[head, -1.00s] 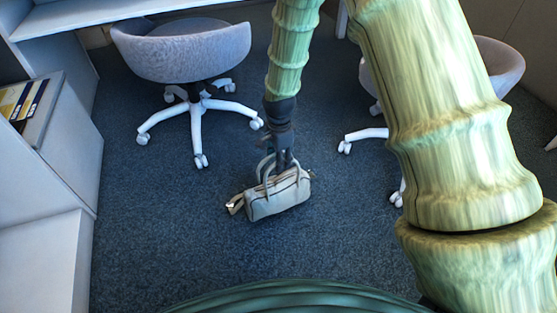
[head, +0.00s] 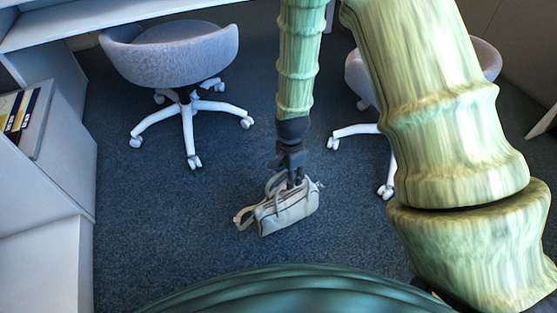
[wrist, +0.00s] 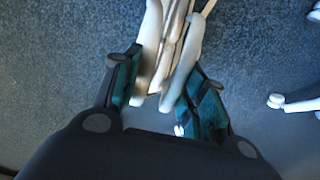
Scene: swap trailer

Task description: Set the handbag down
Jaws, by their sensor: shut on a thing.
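The handbag (head: 287,211) is pale cream with two handles and a strap hanging at its left end. In the head view it is low over or on the blue carpet; I cannot tell whether its base touches. My gripper (head: 292,181) comes down from above at the top of the bag and is shut on it. In the wrist view, my gripper's two fingers (wrist: 165,95) are on either side of the pale handles (wrist: 182,62) and upper edge of the bag. The fingertips and the bag's underside are partly hidden.
A grey chair with a white wheeled base (head: 189,130) stands behind left. Another chair (head: 362,80) stands behind right, partly hidden by my arm. A white cabinet (head: 50,190) lines the left side. Blue carpet (head: 150,225) is clear around the bag.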

